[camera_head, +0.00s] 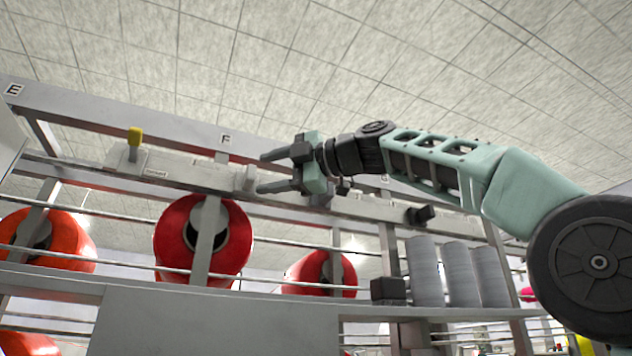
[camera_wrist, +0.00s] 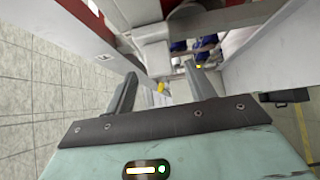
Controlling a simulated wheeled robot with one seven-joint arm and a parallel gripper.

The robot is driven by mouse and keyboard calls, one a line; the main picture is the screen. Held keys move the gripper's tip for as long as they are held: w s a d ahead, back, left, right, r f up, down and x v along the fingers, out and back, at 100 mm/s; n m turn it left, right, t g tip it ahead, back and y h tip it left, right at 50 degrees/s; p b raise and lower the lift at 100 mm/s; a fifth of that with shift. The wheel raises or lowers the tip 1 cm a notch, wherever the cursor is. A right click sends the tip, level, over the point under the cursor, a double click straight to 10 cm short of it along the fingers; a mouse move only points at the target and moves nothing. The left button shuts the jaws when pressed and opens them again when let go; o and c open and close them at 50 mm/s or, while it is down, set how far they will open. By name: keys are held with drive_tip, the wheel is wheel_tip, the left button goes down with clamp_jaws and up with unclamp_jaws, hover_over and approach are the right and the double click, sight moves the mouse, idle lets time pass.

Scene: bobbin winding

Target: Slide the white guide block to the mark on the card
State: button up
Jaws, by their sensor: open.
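My gripper (camera_head: 263,173) is open in the head view, its two fingers pointing left along the pale rail (camera_head: 188,174). A small white block (camera_head: 245,179), which looks like the guide block, stands on the rail just left of the fingertips. I cannot tell whether it is between them or touches them. In the wrist view the open gripper (camera_wrist: 162,72) has a pale surface between its fingers. A yellow knob (camera_head: 135,138) stands on a white part further left, and shows in the wrist view (camera_wrist: 160,87). A small lettered label (camera_head: 155,174) is on the rail; I cannot make out a mark on a card.
Red bobbins (camera_head: 204,240) hang below the rail, with thin horizontal rods in front. Grey cylinders (camera_head: 458,272) stand at the lower right. A long beam (camera_head: 130,124) lettered E and F runs above and behind the rail. The space above the beam is clear.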

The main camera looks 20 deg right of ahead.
drive_tip(key=b+v, duration=0.3)
drive_tip(key=v, duration=0.7)
drive_tip(key=shift+d, duration=0.15)
drive_tip(key=shift+s, duration=0.15)
